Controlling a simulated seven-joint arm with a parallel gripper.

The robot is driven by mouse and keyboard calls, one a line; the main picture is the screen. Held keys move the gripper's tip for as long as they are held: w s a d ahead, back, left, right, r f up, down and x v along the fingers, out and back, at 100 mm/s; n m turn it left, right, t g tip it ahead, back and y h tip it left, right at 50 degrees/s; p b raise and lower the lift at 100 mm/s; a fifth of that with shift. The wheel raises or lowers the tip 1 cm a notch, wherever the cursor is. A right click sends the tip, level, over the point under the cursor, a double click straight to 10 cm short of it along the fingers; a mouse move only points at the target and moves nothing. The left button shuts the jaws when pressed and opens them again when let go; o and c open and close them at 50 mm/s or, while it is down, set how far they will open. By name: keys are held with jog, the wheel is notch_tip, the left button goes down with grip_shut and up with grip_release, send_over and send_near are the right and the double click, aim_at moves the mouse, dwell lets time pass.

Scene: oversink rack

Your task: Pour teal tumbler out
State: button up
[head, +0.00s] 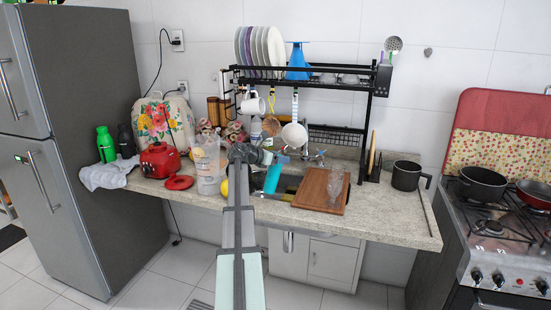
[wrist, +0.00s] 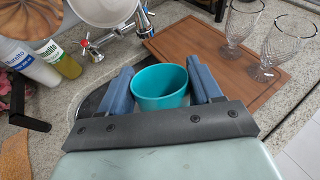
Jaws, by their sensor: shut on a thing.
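The teal tumbler (head: 272,178) is in the head view over the sink, leaning a little. In the wrist view the tumbler (wrist: 160,88) sits between the two blue fingers of my gripper (wrist: 160,75), which is shut on it. Its open mouth shows in the wrist view and I see only teal inside; I cannot tell whether it holds anything. The sink (wrist: 93,103) shows beside and below it, partly hidden by the gripper. In the head view my gripper (head: 282,158) is partly hidden by its own links.
A wooden board (head: 318,189) with clear stemmed glasses (wrist: 240,22) stands right of the sink. The faucet (wrist: 144,20) is just behind the tumbler. Bottles (wrist: 58,60) stand at left. The black rack (head: 330,85) spans above. A clear container (head: 207,165) stands left of the arm.

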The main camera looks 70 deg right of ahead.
jog(key=y, duration=0.1)
jog(key=f+t+y, duration=0.1)
jog(key=shift+d+t+y, duration=0.25)
jog(key=shift+t+y, duration=0.05)
jog(key=shift+y, duration=0.1)
jog(key=shift+s+d+f+t+y, duration=0.1)
jog(key=shift+f+t+y, duration=0.25)
jog(key=shift+f+y, duration=0.25)
jog(key=shift+s+d+f+t+y, duration=0.1)
jog(key=shift+f+t+y, duration=0.3)
jog(key=shift+y, duration=0.2)
jog(key=shift+s+d+f+t+y, duration=0.15)
jog(key=shift+f+t+y, duration=0.4)
jog(key=shift+f+y, duration=0.65)
jog(key=shift+t+y, duration=0.6)
jog(key=shift+y, duration=0.2)
jog(key=x, duration=0.6)
jog(key=shift+a, duration=0.25)
jog(key=shift+d+r+g+h, duration=0.15)
jog(key=shift+g+h, duration=0.35)
jog(key=shift+h, duration=0.3)
grip_shut()
jog(key=shift+d+r, duration=0.1)
jog(key=shift+d, duration=0.05)
